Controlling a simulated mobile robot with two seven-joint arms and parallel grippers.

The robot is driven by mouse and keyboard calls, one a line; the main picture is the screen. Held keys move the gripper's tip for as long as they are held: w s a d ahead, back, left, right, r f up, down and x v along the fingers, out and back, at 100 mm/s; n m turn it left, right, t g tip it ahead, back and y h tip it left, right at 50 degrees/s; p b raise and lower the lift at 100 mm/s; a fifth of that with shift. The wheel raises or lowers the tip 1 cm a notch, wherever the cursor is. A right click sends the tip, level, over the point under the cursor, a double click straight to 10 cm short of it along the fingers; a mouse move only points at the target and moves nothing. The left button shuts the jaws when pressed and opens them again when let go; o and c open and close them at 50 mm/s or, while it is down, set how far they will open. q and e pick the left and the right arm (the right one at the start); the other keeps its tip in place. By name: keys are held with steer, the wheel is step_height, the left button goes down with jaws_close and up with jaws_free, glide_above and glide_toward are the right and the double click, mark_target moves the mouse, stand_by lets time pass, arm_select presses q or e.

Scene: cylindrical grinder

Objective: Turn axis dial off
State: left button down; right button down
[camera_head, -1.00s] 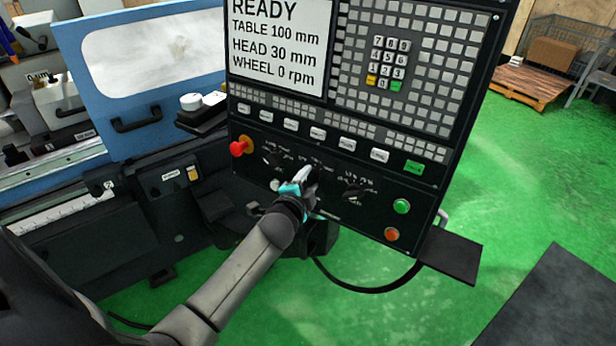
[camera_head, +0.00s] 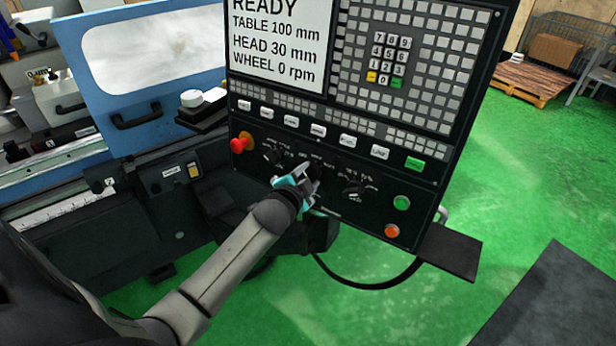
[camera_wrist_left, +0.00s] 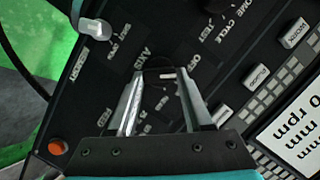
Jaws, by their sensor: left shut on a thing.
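The axis dial (camera_wrist_left: 165,78) is a dark knob with a small white mark, below the AXIS lettering in the left wrist view. It sits between the two fingers of my left gripper (camera_wrist_left: 160,100), which are shut on it. In the head view my left gripper (camera_head: 308,176) is at the lower middle of the black control panel (camera_head: 330,206), and it mostly hides the dial. The dial's exact setting is hard to read. My right gripper is not in view.
Another dial (camera_head: 353,188) is to the right and a further dial (camera_head: 273,156) to the left. A red emergency knob (camera_head: 240,143), a green button (camera_head: 401,202) and an orange button (camera_head: 391,231) are nearby. The screen (camera_head: 280,45) reads READY. A small shelf (camera_head: 450,250) juts out at lower right.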

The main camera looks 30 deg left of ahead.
arm_select(q)
steer(key=shift+c, duration=1.5)
jaws_free()
steer(key=v, duration=1.5)
steer(key=shift+b, duration=0.45)
steer(key=shift+s, duration=0.15)
